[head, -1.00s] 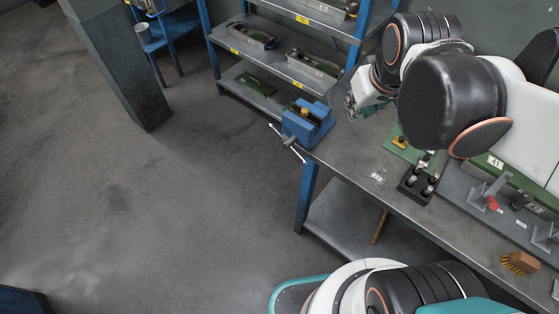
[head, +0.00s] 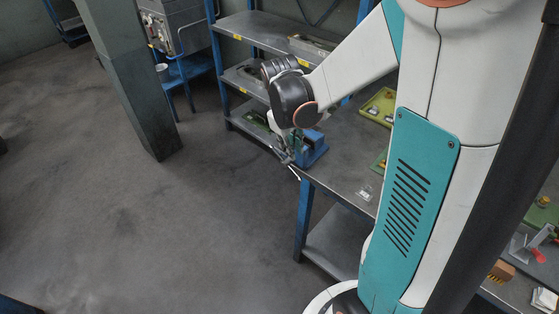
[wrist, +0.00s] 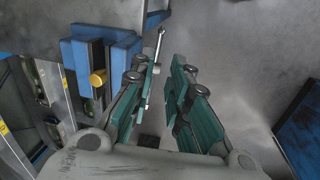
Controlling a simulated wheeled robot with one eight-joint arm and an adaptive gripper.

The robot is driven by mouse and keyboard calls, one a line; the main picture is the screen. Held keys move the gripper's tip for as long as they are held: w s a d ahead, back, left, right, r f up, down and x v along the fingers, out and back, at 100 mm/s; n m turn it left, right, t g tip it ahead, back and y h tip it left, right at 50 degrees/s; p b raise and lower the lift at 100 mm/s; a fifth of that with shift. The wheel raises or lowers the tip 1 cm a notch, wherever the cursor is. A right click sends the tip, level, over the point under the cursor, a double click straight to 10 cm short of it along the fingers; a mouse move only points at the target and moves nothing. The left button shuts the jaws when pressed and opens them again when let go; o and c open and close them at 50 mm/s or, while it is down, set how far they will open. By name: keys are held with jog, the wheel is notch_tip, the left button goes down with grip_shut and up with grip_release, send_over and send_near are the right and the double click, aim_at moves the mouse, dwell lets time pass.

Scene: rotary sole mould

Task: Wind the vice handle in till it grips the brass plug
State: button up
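The blue vice (head: 314,150) sits at the bench's left end; it also shows upper left in the wrist view (wrist: 127,55). The brass plug (wrist: 98,79) stands between the vice's blue jaws; I cannot tell whether both touch it. In the head view the plug is hidden behind my arm. The vice handle (wrist: 159,42), a thin metal bar with a knobbed end, runs down behind the left finger of my gripper (wrist: 164,78). Its lower end shows in the head view (head: 295,173). My gripper (head: 285,153) is open at the handle, fingers apart, not visibly clamped on it.
The grey bench (head: 340,178) runs right from the vice, partly hidden by my arm. A blue-framed shelf rack (head: 250,22) with moulds stands behind. A dark pillar (head: 125,80) stands left. The floor (head: 200,230) left of the bench is clear.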

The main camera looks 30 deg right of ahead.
aim_at(296, 174)
jog(key=f+b, duration=0.1)
jog(key=f, duration=0.3)
jog(key=d+f+b, duration=0.1)
jog(key=f, duration=0.3)
jog(key=d+f+b, duration=0.1)
jog(key=f+b, duration=0.1)
jog(key=f, duration=0.3)
jog(key=shift+w+d, duration=0.15)
jog(key=shift+w, duration=0.1)
grip_shut()
